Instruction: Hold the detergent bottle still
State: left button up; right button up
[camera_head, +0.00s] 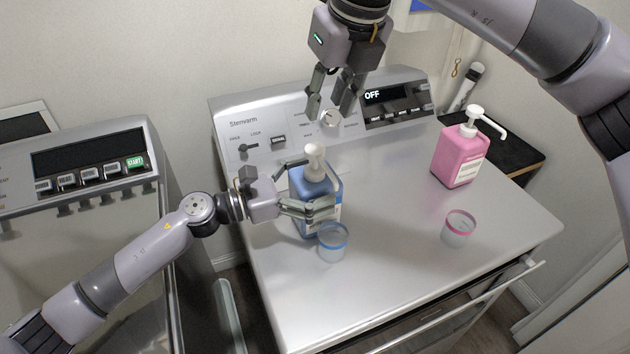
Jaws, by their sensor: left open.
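A blue detergent bottle (304,190) with a white pump top (315,160) stands upright on the left part of the washer's silver lid. My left gripper (318,185) comes in from the left with its fingers spread around the bottle's body, one behind and one in front. Its jaws are open; I cannot tell whether the fingers touch the bottle. The front finger hides part of the label. My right gripper (330,110) hangs from above, pointing down, with its fingers apart at the dial (331,118) on the washer's control panel.
A clear cup with a blue rim (333,242) stands just in front of the blue bottle. A pink pump bottle (460,154) and a pink-rimmed cup (459,228) stand to the right. The lid (385,200) between them is clear. Another machine (85,165) stands left.

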pick_arm(q)
jog(key=shift+c, duration=0.2)
jog(key=c, duration=2)
jog(key=shift+o, duration=0.2)
pick_arm(e)
jog(key=shift+c, duration=0.5)
pick_arm(q)
jog(key=shift+c, duration=0.2)
pick_arm(e)
grip_shut()
pick_arm(q)
jog(key=shift+r, duration=0.1)
dwell(0.3)
